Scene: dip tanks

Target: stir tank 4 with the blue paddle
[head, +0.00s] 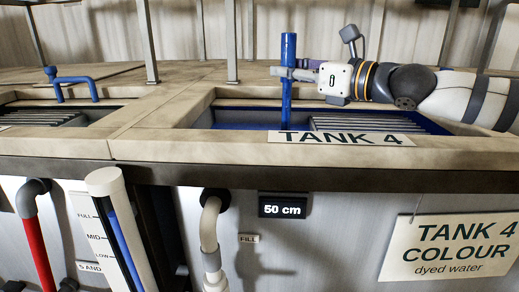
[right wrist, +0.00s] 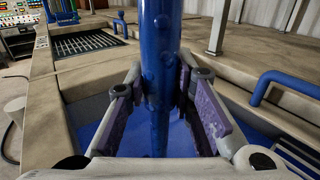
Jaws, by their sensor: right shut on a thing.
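The blue paddle (head: 288,48) stands upright in tank 4 (head: 240,119), at the left part of its opening. My right gripper (head: 288,74) is shut around the paddle's shaft, coming in from the right. In the right wrist view the shaft (right wrist: 160,50) stands between the purple finger pads, over the blue inside of the tank (right wrist: 90,132). The paddle's lower end is hidden by the tank's front rim and the TANK 4 label (head: 342,138). My left gripper is not in view.
A slatted grating (head: 365,123) covers the tank's right part. A neighbouring tank with a blue bent pipe (head: 75,82) lies to the left. Metal posts (head: 147,45) rise behind the tanks. A display (head: 283,206) reads 50 cm; a sign (head: 452,245) says dyed water.

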